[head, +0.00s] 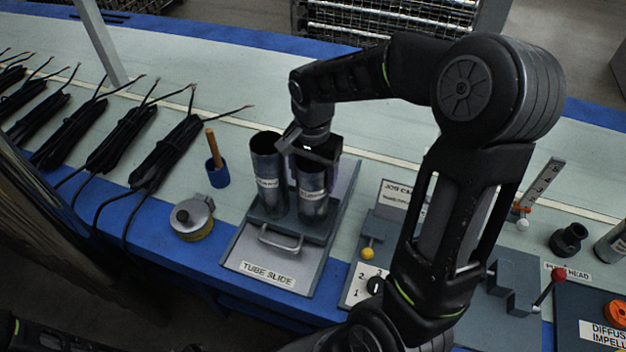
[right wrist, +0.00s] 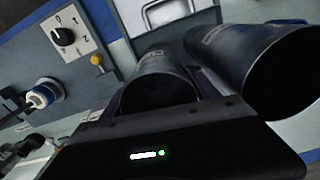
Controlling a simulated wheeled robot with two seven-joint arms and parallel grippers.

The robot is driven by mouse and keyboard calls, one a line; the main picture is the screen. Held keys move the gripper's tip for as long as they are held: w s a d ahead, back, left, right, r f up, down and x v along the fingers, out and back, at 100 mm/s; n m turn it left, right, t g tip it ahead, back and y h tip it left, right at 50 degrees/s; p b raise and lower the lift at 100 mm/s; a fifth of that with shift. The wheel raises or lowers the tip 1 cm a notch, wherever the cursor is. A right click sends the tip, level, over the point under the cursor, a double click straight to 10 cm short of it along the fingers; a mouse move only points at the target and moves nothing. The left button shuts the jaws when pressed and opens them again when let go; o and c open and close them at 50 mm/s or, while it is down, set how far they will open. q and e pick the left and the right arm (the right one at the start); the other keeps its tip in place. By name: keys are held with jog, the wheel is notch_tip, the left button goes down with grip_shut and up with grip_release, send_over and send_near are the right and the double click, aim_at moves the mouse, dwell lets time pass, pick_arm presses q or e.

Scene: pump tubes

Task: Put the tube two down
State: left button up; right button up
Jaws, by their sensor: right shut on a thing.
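Two dark grey metal tubes with small labels stand side by side on the tube slide (head: 232,251), a grey plate with a handle. The left-hand tube (head: 268,182) is upright. My right gripper (head: 312,160) comes from behind and is shut on the right-hand tube (head: 313,197), which is upright with its foot at the slide. I cannot tell whether that foot touches it. In the right wrist view the held tube (right wrist: 158,88) shows its open end near the jaws, with the other tube (right wrist: 265,65) beside it. The tube numbers are not readable. My left gripper is out of view.
A dial panel (head: 366,285) and a yellow knob (head: 367,253) are close on the right. Black cable bundles (head: 120,140) lie further left.

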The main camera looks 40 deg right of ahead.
jog(key=shift+f, duration=0.95)
jog(key=shift+f, duration=0.15)
jog(key=o, duration=1.5)
notch_tip(320, 180, up, 12)
jog(key=shift+r+p, duration=0.15)
jog(key=shift+p, duration=0.15)
